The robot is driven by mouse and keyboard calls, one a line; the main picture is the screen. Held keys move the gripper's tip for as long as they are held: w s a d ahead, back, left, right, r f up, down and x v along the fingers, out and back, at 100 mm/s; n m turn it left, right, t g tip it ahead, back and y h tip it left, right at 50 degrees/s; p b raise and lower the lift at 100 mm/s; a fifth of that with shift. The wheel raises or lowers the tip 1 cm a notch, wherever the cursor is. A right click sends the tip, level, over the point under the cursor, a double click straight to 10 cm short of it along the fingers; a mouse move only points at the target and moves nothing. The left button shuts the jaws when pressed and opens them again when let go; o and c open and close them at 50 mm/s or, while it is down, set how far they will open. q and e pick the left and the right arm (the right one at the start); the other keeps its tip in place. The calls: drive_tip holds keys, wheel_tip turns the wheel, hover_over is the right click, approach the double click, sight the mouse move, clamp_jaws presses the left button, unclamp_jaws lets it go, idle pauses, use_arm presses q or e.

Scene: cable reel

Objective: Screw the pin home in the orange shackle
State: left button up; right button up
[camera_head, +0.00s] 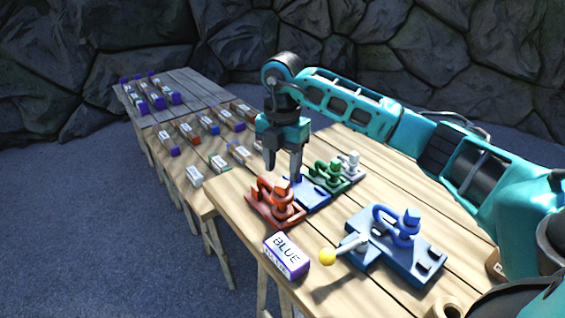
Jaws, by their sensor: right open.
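The orange shackle (275,193) stands on a red-orange base near the left edge of the table. Its pin is too small to make out clearly. My right gripper (283,172) points down, open and empty, with its fingertips above and just behind the orange shackle. In the picture the fingers are near the gap between the orange base and a flat blue base (309,195). I cannot tell whether they touch anything. My left gripper is out of view.
A green shackle (327,174) and a pale one (349,162) stand behind. A "BLUE" box (286,256) lies at the front edge. Another table (184,84) with several boxes stands behind left.

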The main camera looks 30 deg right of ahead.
sight(282, 183)
drive_tip(key=shift+n, duration=0.7)
drive_tip(key=shift+f+b, duration=1.35)
drive_tip(key=shift+f, duration=0.95)
clamp_jaws()
